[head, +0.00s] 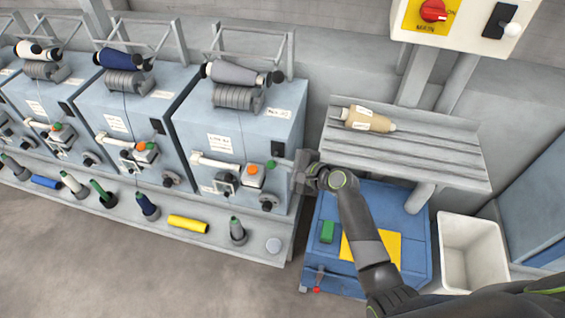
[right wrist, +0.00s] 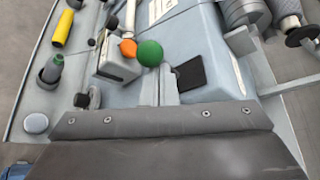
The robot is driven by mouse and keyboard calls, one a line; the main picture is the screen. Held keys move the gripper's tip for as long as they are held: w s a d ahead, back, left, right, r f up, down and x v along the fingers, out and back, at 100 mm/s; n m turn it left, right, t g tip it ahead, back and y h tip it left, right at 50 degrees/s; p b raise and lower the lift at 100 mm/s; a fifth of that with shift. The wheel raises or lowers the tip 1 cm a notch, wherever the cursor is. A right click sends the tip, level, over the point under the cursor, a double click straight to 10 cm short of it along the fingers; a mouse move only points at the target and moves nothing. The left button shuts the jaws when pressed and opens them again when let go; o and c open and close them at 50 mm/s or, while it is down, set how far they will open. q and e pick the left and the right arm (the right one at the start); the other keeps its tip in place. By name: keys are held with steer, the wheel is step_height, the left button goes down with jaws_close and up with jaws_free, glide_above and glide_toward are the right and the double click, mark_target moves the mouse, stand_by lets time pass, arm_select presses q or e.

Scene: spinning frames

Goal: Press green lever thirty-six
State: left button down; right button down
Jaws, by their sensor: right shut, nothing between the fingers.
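The green lever (head: 271,164) has a round green knob and stands out at the right side of the nearest spinning unit's front, beside an orange button (head: 252,169). In the right wrist view the green knob (right wrist: 150,53) is just beyond my gripper, next to the orange button (right wrist: 128,48). My right gripper (head: 302,172) is shut and empty, just right of the lever at the unit's corner. A small gap seems to show between them, but I cannot tell surely. The unit's number plate (head: 279,113) is too small to read surely. My left gripper is not in view.
More units with similar levers stand to the left. Several bobbins and a yellow tube (head: 188,224) stand or lie on the front ledge.

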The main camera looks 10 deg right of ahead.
stand_by(0.9)
steer(key=shift+w+r+p, duration=0.1)
steer(key=shift+r+p, duration=0.7)
steer(key=shift+p, duration=0.1)
steer(key=shift+r, duration=0.15)
